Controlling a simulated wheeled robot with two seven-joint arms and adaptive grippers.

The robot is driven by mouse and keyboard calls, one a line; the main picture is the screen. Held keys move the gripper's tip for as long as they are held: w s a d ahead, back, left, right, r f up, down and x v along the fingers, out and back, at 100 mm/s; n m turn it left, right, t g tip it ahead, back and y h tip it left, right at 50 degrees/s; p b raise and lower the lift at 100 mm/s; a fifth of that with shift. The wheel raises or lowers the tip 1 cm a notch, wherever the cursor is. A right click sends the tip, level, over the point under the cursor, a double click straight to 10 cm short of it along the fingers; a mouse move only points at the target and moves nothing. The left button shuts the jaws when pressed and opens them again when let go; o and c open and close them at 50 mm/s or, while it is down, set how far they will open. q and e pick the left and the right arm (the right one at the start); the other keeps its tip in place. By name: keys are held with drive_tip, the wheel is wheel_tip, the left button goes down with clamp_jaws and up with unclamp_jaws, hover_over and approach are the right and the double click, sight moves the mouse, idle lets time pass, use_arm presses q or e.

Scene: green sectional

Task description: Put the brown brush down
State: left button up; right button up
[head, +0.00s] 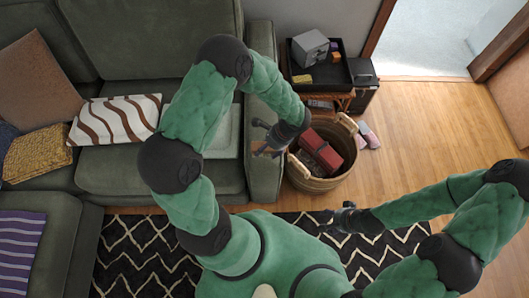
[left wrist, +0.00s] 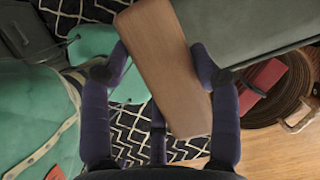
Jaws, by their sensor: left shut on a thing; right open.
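The brown brush (left wrist: 165,65) shows in the left wrist view as a wooden block held between the fingers of my left gripper (left wrist: 163,78). In the head view my left gripper (head: 268,140) is over the sofa's right armrest, left of the wicker basket. Only a small part of the brush (head: 267,152) shows there. The brush is in the air; its exact height cannot be told. My right gripper (head: 335,216) is open and empty above the patterned rug, below the basket in the head view.
The wicker basket (head: 325,183) holds red items (head: 320,152). A green sofa (head: 110,171) with cushions fills the left. A small table with a black tray (head: 338,70) stands behind the basket. The black zigzag rug (head: 135,255) lies in front; wooden floor (head: 430,125) is clear at right.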

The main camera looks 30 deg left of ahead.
sight(264, 151)
use_arm(q)
drive_tip(key=shift+w+a+f+b, duration=0.2)
drive_tip(key=shift+a+f, duration=0.2)
drive_tip(key=shift+f, duration=0.15)
drive_tip(key=shift+w+a+f+b, duration=0.2)
drive_tip(key=shift+a+f, duration=0.2)
drive_tip(key=shift+f, duration=0.15)
drive_tip(key=shift+w+a+f+b, duration=0.1)
drive_tip(key=shift+f+b, duration=0.6)
drive_tip(key=shift+f, duration=0.85)
drive_tip(key=shift+f, duration=0.1)
drive_tip(key=o, duration=1.2)
drive_tip(key=shift+f, duration=0.1)
